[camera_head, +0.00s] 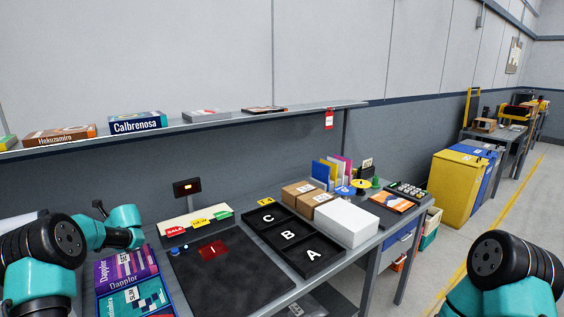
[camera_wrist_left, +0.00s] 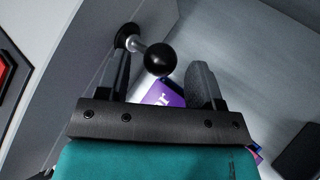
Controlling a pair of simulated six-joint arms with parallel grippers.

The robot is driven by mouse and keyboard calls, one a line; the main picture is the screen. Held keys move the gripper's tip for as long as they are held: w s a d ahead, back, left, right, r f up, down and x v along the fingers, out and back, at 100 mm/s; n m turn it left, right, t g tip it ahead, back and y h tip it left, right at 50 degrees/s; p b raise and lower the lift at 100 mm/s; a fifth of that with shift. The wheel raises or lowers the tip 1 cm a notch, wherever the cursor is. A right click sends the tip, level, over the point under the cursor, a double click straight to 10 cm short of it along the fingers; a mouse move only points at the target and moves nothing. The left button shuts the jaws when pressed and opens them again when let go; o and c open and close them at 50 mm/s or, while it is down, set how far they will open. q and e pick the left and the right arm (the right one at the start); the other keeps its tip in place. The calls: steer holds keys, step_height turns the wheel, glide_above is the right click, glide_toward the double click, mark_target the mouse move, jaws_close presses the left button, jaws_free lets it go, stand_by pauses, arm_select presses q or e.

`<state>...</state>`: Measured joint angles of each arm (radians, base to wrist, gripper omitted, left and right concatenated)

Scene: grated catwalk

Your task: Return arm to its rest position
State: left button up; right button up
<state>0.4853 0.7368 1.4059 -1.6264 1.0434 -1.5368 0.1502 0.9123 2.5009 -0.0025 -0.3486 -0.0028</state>
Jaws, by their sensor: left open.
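My left gripper (camera_wrist_left: 160,75) is open in the left wrist view. Its two dark fingers stand apart, with a black ball knob (camera_wrist_left: 160,59) on a short metal rod showing between them near the tips. The rod comes from a grey panel (camera_wrist_left: 85,75). I cannot tell whether the fingers touch the knob. In the head view my left arm (camera_head: 125,227) reaches in from the left over the bench; its fingers are not clear there. My right arm (camera_head: 505,270) shows at the lower right, but its gripper is out of view.
A dark mat (camera_head: 230,275), a black tray marked A, B and C (camera_head: 288,236), a white box (camera_head: 346,222) and brown cartons (camera_head: 298,193) cover the bench. A shelf (camera_head: 180,127) with several boxes runs behind.

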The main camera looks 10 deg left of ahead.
arm_select(q)
steer(key=x, duration=0.3)
steer(key=shift+w+d+f+m+g+y, duration=0.1)
steer(key=shift+d+f+m+g+y, duration=0.25)
steer(key=shift+y, duration=0.35)
steer(key=shift+f+m+g+y, duration=0.35)
steer(key=shift+y, duration=0.35)
